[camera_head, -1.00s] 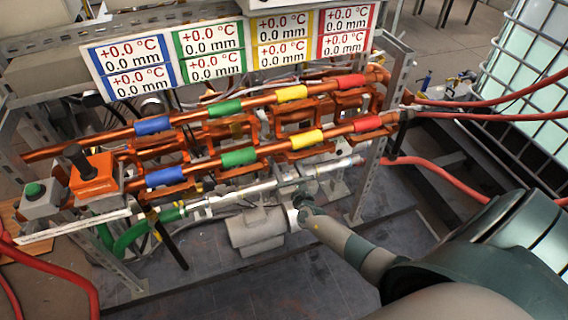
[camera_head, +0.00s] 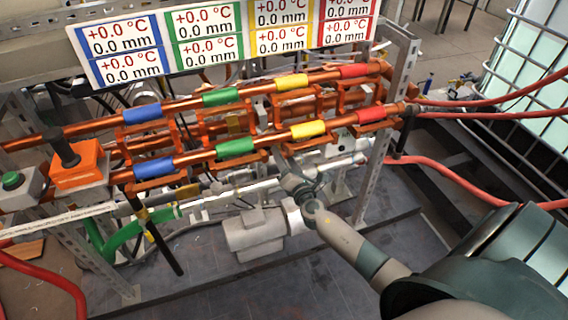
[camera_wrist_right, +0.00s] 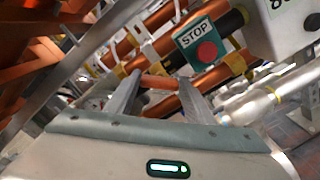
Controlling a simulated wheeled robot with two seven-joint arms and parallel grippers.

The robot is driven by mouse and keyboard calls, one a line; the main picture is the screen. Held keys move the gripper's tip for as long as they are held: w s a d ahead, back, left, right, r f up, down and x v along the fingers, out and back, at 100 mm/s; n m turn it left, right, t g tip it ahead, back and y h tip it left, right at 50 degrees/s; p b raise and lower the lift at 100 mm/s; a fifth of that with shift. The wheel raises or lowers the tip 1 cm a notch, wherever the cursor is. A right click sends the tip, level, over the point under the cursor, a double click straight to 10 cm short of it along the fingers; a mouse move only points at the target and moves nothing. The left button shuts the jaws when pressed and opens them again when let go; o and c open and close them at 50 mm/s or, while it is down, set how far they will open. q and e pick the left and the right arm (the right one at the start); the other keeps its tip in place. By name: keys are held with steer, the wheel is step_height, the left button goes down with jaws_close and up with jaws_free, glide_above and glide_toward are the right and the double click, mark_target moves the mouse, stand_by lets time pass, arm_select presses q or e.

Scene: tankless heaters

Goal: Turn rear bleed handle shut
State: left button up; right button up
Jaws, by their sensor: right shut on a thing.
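My right gripper (camera_head: 288,168) reaches in from the lower right to the front of the copper pipe rack. In the right wrist view, its two fingers (camera_wrist_right: 158,88) are shut on a short orange-red bar (camera_wrist_right: 160,82). The bar spans the gap between the fingertips. It looks like the bleed handle, but its valve body and how far it is turned are hidden. In the head view, my gripper and the pipes cover that spot. My left gripper is not in view.
A red STOP button on a green plate (camera_wrist_right: 190,38) is close beyond the fingers. Copper pipes with coloured bands (camera_head: 235,148) run above the gripper. A grey motor-like cylinder (camera_head: 252,234) lies below. A red hose (camera_head: 455,176) runs at the right.

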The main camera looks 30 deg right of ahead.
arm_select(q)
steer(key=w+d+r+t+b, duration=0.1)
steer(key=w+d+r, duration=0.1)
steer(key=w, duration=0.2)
arm_select(e)
steer(key=m, duration=0.2)
steer(key=shift+f+m+b, duration=0.25)
steer(key=shift+m+b, duration=0.1)
steer(key=shift+m, duration=0.05)
steer(key=m+b, duration=0.1)
steer(key=m, duration=0.1)
steer(key=shift+m, duration=0.3)
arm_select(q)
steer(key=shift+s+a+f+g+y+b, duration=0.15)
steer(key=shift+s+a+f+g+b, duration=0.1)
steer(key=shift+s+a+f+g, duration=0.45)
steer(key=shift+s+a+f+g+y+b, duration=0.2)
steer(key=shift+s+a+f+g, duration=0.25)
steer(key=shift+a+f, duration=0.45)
arm_select(e)
steer(key=shift+m, duration=1.5)
steer(key=o, duration=1.1)
steer(key=shift+r, duration=0.1)
steer(key=shift+c, duration=0.2)
steer(key=shift+s, duration=0.1)
